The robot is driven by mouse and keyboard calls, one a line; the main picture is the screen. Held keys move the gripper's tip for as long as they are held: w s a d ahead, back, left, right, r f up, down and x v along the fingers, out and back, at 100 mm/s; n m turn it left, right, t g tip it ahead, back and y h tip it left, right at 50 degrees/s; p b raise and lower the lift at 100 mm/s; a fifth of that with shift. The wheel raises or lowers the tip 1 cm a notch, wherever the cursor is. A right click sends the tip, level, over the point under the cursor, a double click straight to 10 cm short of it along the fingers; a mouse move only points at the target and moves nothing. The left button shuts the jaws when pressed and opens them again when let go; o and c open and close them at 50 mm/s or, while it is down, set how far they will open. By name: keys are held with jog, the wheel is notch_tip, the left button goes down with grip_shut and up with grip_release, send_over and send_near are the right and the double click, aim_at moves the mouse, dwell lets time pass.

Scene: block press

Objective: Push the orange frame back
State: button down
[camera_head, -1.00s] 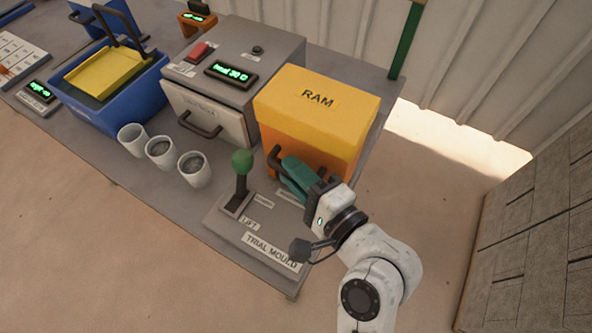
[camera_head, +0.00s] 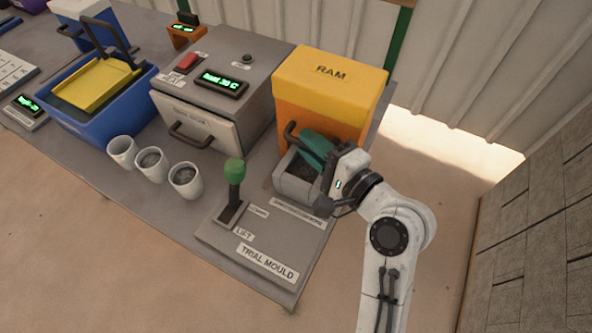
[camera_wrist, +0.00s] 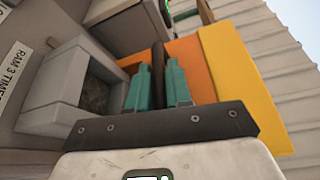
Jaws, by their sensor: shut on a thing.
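The orange frame (camera_head: 313,111) stands at the right end of the bench, under the yellow block marked RAM (camera_head: 330,80). It also shows in the wrist view (camera_wrist: 193,62). A dark handle (camera_head: 291,133) sticks out from its front. My gripper (camera_head: 320,148) has green fingers and is shut on this handle; the fingers hide part of it. In the wrist view the fingers (camera_wrist: 158,88) stand either side of the dark bar. A grey mould box (camera_head: 293,188) with dark filling sits in front of the frame, left of my gripper; it shows in the wrist view too (camera_wrist: 55,88).
A green-knobbed lever (camera_head: 234,172) stands on the TRIAL MOULD plate (camera_head: 225,242). Several cups (camera_head: 185,181) stand to the left, before a grey heater box (camera_head: 245,105). A blue bin (camera_head: 105,122) is farther left. A stone-like block (camera_head: 530,230) stands at right.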

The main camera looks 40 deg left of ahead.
aim_at(365, 132)
jog(key=w+b, duration=0.1)
jog(key=w, duration=0.2)
jog(key=w+a, duration=0.1)
jog(key=w, duration=0.2)
jog(key=w+a+b, duration=0.1)
jog(key=w, duration=0.2)
jog(key=shift+w+a+f+b, duration=0.1)
jog(key=shift+w+b, duration=0.05)
jog(key=shift+b, duration=0.15)
jog(key=shift+w, duration=0.25)
jog(key=c, duration=1.2)
grip_release()
jog(key=shift+w, duration=0.15)
jog(key=shift+o, duration=0.4)
jog(key=shift+a, duration=0.1)
jog(key=d, duration=0.3)
jog(key=s+d, duration=0.1)
jog(key=d, duration=0.3)
jog(key=d+r+b, duration=0.1)
jog(key=d, duration=0.2)
jog(key=shift+s+d, duration=0.3)
jog(key=shift+s, duration=0.1)
